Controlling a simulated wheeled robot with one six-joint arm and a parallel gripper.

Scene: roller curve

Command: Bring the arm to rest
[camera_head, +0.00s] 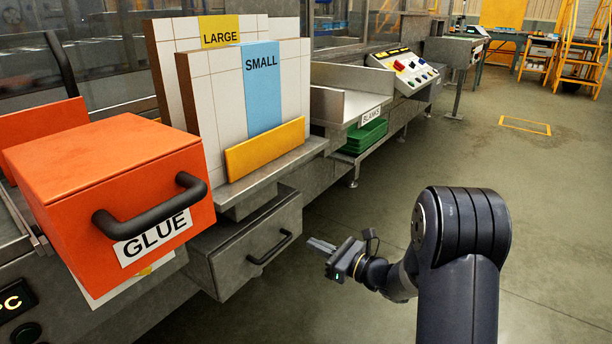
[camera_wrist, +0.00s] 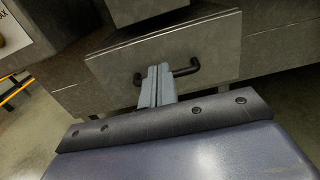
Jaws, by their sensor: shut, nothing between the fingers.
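My gripper (camera_head: 322,245) is in the middle of the head view, to the right of a grey drawer (camera_head: 232,256) and apart from it. Its fingers point left towards the drawer's black handle (camera_head: 270,248). The fingers are together and hold nothing. In the wrist view my gripper (camera_wrist: 158,84) shows its two fingers side by side, with the drawer's front (camera_wrist: 215,55) and black handle (camera_wrist: 185,70) behind them. My arm reaches in from the lower right of the head view.
An orange GLUE box (camera_head: 110,180) with a black handle stands at left. Behind it, LARGE and SMALL panels (camera_head: 262,90) stand upright in a rack. A BLANKS tray (camera_head: 345,103), green crates (camera_head: 365,135) and a button console (camera_head: 405,68) lie beyond. The floor at right is open.

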